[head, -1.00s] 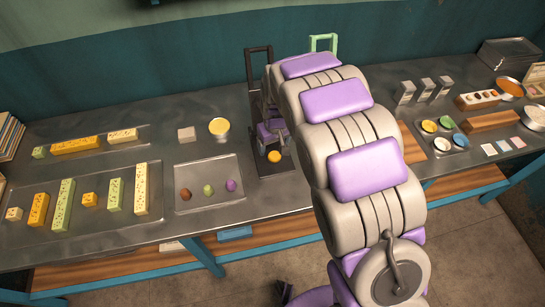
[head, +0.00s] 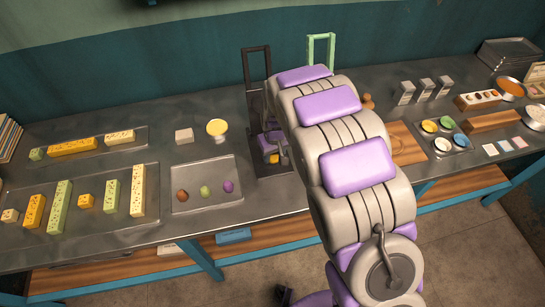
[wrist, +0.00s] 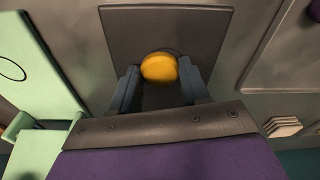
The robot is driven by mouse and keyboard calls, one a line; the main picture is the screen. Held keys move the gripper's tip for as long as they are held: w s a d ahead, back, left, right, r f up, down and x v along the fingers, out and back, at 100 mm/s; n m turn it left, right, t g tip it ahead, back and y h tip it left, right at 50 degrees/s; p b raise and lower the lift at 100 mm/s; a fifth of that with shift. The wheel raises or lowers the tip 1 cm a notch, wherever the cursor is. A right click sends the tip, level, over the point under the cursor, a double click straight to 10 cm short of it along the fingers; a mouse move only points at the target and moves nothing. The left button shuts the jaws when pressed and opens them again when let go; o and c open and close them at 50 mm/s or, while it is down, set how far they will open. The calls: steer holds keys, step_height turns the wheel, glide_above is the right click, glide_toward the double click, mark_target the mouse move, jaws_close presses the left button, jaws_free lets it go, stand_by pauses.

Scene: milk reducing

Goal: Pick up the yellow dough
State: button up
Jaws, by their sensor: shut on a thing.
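The yellow dough (wrist: 159,68) is a round orange-yellow ball between the two fingers of my gripper (wrist: 160,84) in the wrist view. My gripper is shut on it. In the head view my gripper (head: 271,158) is over the dark press base, and the dough (head: 274,158) is partly hidden by the gripper and arm. Below the dough in the wrist view is the dark flat plate (wrist: 208,24). I cannot tell whether the dough still touches the plate.
A dark upright frame (head: 257,66) stands behind my gripper, with a green frame (head: 320,50) to its right. A tray (head: 209,170) with brown, green and purple balls lies to the left. A yellow-filled bowl (head: 217,128) stands behind that tray.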

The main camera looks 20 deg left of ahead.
steer(key=shift+a, duration=0.15)
steer(key=c, duration=0.5)
steer(key=shift+o, duration=0.2)
steer(key=shift+r, duration=0.1)
